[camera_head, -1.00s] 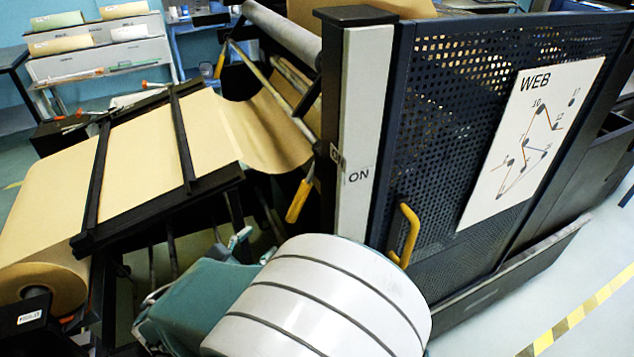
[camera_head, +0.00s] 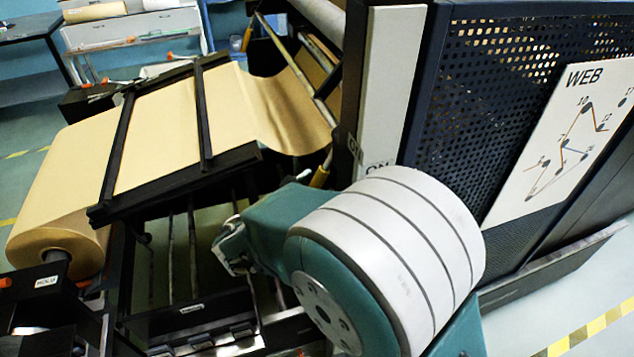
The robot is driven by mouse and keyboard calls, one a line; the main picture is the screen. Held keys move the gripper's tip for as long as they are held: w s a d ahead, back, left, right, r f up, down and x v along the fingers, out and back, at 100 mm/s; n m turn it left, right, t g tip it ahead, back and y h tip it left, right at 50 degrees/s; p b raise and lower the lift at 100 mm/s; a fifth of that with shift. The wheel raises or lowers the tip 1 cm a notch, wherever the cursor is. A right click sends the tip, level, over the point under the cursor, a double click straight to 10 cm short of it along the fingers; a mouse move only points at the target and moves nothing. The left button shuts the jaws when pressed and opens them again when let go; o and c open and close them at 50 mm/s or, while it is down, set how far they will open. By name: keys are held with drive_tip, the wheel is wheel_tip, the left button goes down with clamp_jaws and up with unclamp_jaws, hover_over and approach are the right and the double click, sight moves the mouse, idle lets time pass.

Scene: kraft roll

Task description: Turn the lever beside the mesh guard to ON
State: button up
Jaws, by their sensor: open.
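The dark perforated mesh guard (camera_head: 490,110) stands at the right. Left of it is a pale post (camera_head: 391,75) with an ON label (camera_head: 378,165), its lower part covered by my arm. Another label on the post's dark side face is too small to read. A yellow grip (camera_head: 321,174), apparently the lever's, points down and left beside the post; my arm hides part of it. The teal end of my arm, seemingly my gripper (camera_head: 232,248), is left of and below the yellow grip, apart from it. It looks open and empty; its fingertips are unclear.
A kraft paper roll (camera_head: 60,240) feeds a brown web (camera_head: 160,130) under black bars (camera_head: 204,115) at the left. A WEB chart (camera_head: 570,140) hangs on the guard.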

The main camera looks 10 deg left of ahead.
drive_tip(key=shift+w+d, duration=0.1)
drive_tip(key=shift+w, duration=0.25)
drive_tip(key=shift+a, duration=0.2)
drive_tip(key=shift+d, duration=0.1)
clamp_jaws()
